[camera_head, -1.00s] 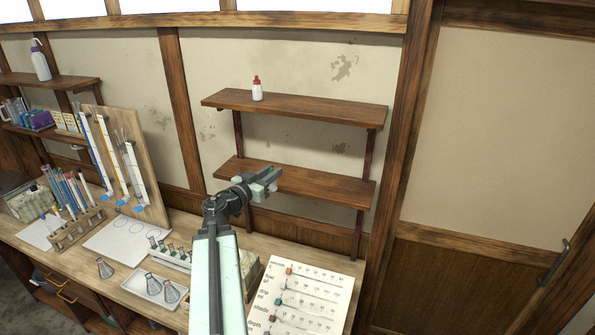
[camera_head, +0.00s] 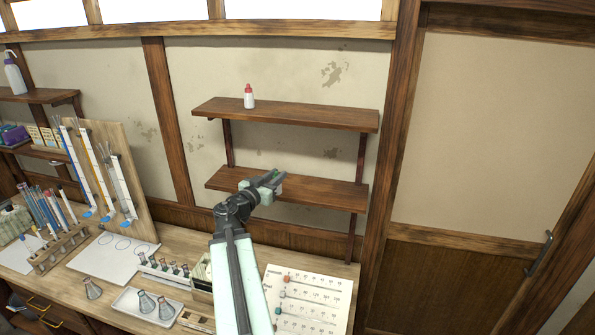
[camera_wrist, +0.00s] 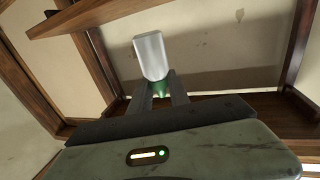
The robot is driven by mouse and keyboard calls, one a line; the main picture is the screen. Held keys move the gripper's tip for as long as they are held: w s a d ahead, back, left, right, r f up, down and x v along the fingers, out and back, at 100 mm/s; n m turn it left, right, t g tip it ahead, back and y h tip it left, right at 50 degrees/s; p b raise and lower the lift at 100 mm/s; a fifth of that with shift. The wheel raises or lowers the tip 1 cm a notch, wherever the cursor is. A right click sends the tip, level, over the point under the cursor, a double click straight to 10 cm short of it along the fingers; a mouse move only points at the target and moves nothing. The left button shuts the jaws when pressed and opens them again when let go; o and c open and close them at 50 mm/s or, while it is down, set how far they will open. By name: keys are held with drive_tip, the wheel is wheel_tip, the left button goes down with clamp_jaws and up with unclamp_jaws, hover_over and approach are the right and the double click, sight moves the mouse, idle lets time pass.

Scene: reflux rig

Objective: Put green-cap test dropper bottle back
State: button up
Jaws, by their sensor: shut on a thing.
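My gripper (camera_head: 268,181) is shut on the green-cap test dropper bottle, in front of the lower wall shelf (camera_head: 310,191). In the wrist view the bottle (camera_wrist: 151,55) shows a pale grey-white body, with its green cap (camera_wrist: 159,88) between the fingertips of my gripper (camera_wrist: 160,92). In the head view only a bit of green shows at the jaws; the rest of the bottle is hidden by my gripper. A white bottle with a red cap (camera_head: 249,97) stands upright on the upper wall shelf (camera_head: 300,114).
Below is a wooden bench (camera_head: 180,235) with a tray of flasks (camera_head: 150,306), a rack of small vials (camera_head: 163,268) and a slider panel (camera_head: 305,300). The visible top of the lower shelf is bare. The upper shelf is clear right of the red-cap bottle.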

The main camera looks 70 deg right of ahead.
drive_tip(key=d+f+b, duration=0.1)
drive_tip(key=d, duration=0.3)
drive_tip(key=d+f+b, duration=0.2)
drive_tip(key=d, duration=0.2)
drive_tip(key=d+f+b, duration=0.1)
drive_tip(key=d, duration=0.4)
drive_tip(key=shift+w+f, duration=0.15)
drive_tip(key=shift+f, duration=0.2)
drive_tip(key=shift+w+f+b, duration=0.1)
drive_tip(key=shift+f+b, duration=0.15)
drive_tip(key=shift+b, duration=0.25)
drive_tip(key=shift+w+r, duration=0.15)
drive_tip(key=shift+w, duration=0.1)
drive_tip(key=shift+s, duration=0.1)
drive_tip(key=o, duration=0.9)
